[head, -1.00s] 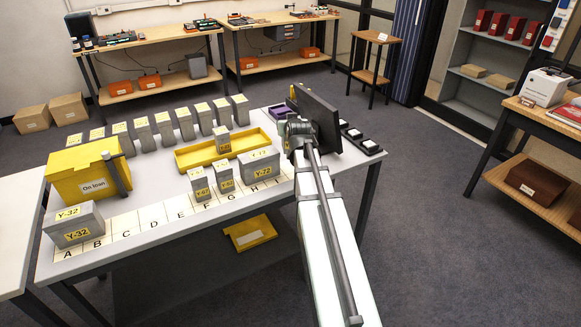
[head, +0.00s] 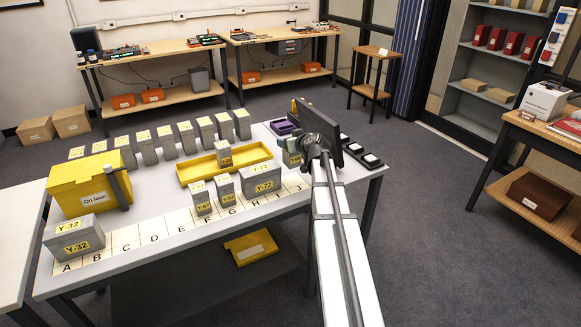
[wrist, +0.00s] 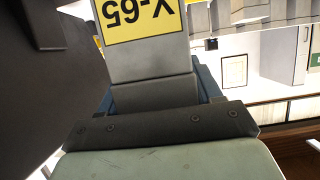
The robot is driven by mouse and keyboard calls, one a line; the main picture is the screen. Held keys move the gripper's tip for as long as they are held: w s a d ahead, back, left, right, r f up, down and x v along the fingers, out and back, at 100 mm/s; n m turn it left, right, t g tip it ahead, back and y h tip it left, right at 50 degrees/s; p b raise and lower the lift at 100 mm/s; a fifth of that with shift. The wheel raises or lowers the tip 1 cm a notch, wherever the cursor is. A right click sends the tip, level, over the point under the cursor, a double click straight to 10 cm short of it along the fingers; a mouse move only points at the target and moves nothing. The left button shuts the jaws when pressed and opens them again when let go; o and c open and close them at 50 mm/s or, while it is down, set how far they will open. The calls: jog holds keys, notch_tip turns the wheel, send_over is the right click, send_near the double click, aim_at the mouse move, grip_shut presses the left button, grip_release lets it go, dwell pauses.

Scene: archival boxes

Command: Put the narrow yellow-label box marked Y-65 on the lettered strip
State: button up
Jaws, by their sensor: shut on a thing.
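The grey narrow box Y-65 (wrist: 145,60) fills the top of the wrist view, its yellow label upside down. My gripper (head: 305,148) is shut on it. In the head view what appears to be the same box (head: 292,158) shows just left of my gripper, partly hidden by it, near the strip's right end. I cannot tell whether it touches the table. The lettered strip (head: 130,238) runs along the table's front edge from A. On it stand the wide Y-32 box (head: 74,236) at the left, and Y-67 (head: 202,200), another narrow box (head: 225,192) and wide Y-72 (head: 261,180) around F to H.
A yellow tray (head: 187,174) holds one small box (head: 224,153). A row of several grey boxes (head: 167,140) stands behind. The yellow On loan bin (head: 70,190) is at the left. Small dark items (head: 371,160) lie right of my gripper. Strip cells C to E are clear.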

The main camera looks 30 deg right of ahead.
aim_at(290, 158)
jog(key=shift+f, duration=3.75)
jog(key=shift+f, duration=0.15)
jog(key=o, duration=1.2)
jog(key=shift+s+r, duration=0.2)
jog(key=shift+r, duration=0.05)
jog(key=v, duration=1.1)
jog(key=shift+s+r, duration=0.15)
jog(key=shift+s, duration=0.15)
